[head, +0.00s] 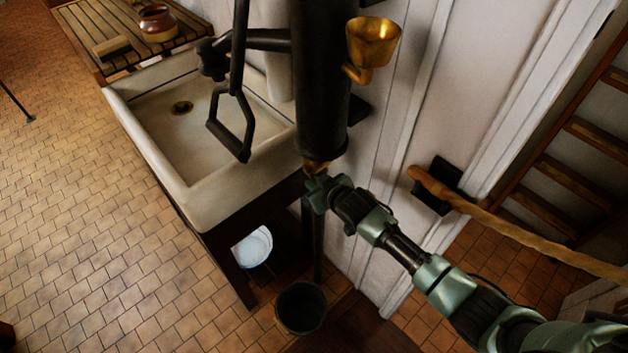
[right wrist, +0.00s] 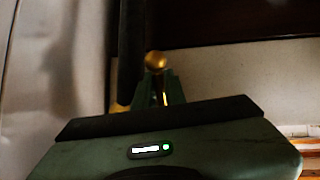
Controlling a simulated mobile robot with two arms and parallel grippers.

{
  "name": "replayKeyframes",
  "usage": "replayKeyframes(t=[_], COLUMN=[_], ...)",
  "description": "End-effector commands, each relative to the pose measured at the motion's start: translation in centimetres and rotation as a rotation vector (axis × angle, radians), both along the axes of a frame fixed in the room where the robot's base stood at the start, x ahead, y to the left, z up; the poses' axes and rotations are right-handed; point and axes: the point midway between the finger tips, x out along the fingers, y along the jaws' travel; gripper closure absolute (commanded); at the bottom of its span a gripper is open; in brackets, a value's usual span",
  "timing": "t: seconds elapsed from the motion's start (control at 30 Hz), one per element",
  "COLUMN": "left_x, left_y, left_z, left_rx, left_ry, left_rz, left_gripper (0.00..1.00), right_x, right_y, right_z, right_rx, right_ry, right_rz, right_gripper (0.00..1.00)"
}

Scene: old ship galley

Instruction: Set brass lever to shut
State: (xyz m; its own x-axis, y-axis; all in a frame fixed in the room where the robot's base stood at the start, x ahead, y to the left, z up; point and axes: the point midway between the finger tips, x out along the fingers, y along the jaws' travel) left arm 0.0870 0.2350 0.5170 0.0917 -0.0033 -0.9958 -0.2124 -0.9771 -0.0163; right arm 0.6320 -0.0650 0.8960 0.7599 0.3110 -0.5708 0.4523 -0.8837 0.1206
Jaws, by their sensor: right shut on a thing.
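The brass lever (head: 316,166) shows as a small bit of brass at the bottom end of the dark upright pump cylinder (head: 320,90). My right gripper (head: 315,182) reaches in from the lower right and is shut on the lever, just under the cylinder. In the right wrist view the lever's round brass knob (right wrist: 155,60) stands out past the fingertips (right wrist: 165,88), with its brass stem between them. The gripper hides much of the lever in the head view. My left gripper is not in view.
A pale stone sink (head: 180,180) stands left of the pump, below the hanging dark pump handle (head: 232,130). A brass cup (head: 373,42) juts from the cylinder's right side. A dark bucket (head: 301,308) stands below. A rope (head: 510,230) hangs at right. Tiled floor at left is open.

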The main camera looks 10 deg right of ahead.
Motion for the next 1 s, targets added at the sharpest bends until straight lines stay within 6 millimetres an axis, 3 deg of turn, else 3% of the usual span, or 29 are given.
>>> replayKeyframes(t=[0.23, 0.27, 0.3, 0.67, 1.0], left_x=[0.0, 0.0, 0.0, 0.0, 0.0], left_y=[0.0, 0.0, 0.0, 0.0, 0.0], left_z=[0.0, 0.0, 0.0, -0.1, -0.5], left_rx=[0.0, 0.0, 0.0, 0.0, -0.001], left_ry=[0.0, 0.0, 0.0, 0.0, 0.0], left_rz=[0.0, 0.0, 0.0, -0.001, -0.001], left_gripper=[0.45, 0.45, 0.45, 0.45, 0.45], right_x=[0.0, 0.0, 0.0, -0.2, -3.5], right_y=[0.0, 0.0, 0.0, -0.1, -1.4], right_z=[-0.1, -0.1, -0.1, 0.1, 2.4], right_rx=[0.0, 0.0, 0.0, 0.0, 0.0], right_ry=[0.001, 0.001, 0.001, -0.001, -0.001], right_rz=[0.0, 0.0, 0.0, 0.0, 0.0], right_gripper=[1.0, 0.83, 0.79, 0.79, 0.79])
